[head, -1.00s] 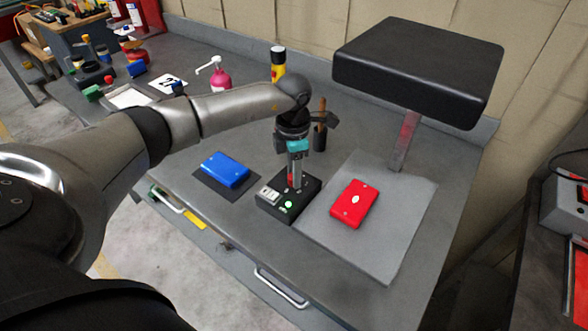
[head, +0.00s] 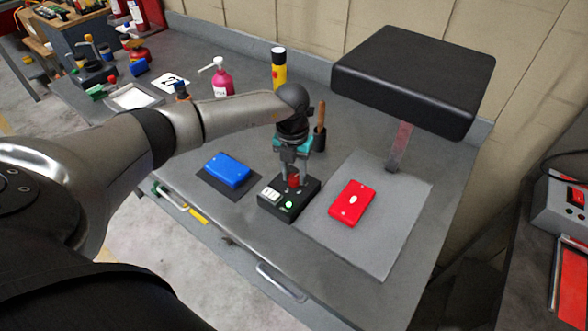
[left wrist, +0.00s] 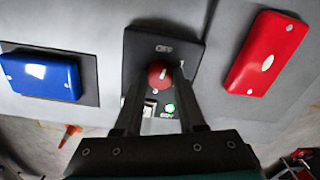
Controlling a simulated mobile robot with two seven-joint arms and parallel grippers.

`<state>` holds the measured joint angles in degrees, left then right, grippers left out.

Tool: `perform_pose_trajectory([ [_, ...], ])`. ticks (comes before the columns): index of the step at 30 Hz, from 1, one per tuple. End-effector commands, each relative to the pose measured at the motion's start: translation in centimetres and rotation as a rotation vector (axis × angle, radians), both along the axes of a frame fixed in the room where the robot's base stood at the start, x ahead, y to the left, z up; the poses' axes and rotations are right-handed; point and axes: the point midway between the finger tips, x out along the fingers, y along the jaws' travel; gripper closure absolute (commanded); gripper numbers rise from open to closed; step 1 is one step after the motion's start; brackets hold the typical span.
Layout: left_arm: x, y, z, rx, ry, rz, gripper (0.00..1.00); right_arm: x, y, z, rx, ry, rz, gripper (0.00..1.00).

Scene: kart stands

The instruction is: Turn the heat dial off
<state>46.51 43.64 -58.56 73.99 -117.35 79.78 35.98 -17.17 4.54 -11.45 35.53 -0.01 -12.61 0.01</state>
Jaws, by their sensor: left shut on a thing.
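The red heat dial (head: 293,181) stands on a black control box (head: 271,208) on the grey bench. My left gripper (head: 293,177) comes down from above and is shut on the dial. In the left wrist view, the round red dial (left wrist: 160,74) sits between the two fingertips (left wrist: 161,76), with a short pale mark on its top. An "OFF" label (left wrist: 164,48) is at the box's far edge. A green light (left wrist: 169,109) glows on the side nearer the wrist, beside a white switch (left wrist: 149,110) partly covered by a finger. My right gripper is not visible.
A blue case (head: 228,170) lies on a dark mat left of the box. A dark cup with a wooden-handled tool (head: 320,138) stands behind.

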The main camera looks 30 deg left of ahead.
Motion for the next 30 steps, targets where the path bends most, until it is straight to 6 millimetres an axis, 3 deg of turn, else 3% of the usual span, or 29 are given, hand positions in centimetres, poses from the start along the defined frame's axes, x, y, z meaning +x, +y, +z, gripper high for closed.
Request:
perform_pose_trajectory([
  [12,0.05,0.0,0.1,-0.001,-0.002,0.179,1.0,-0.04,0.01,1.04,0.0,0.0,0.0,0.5],
  [28,0.07,0.02,0.06,0.0,-0.002,0.201,1.0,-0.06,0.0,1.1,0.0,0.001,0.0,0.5],
  [29,0.07,0.02,0.06,0.0,-0.002,0.201,0.59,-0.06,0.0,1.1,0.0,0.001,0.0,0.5],
  [30,0.06,0.01,0.06,0.0,-0.002,0.201,0.54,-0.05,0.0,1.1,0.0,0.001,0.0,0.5],
])
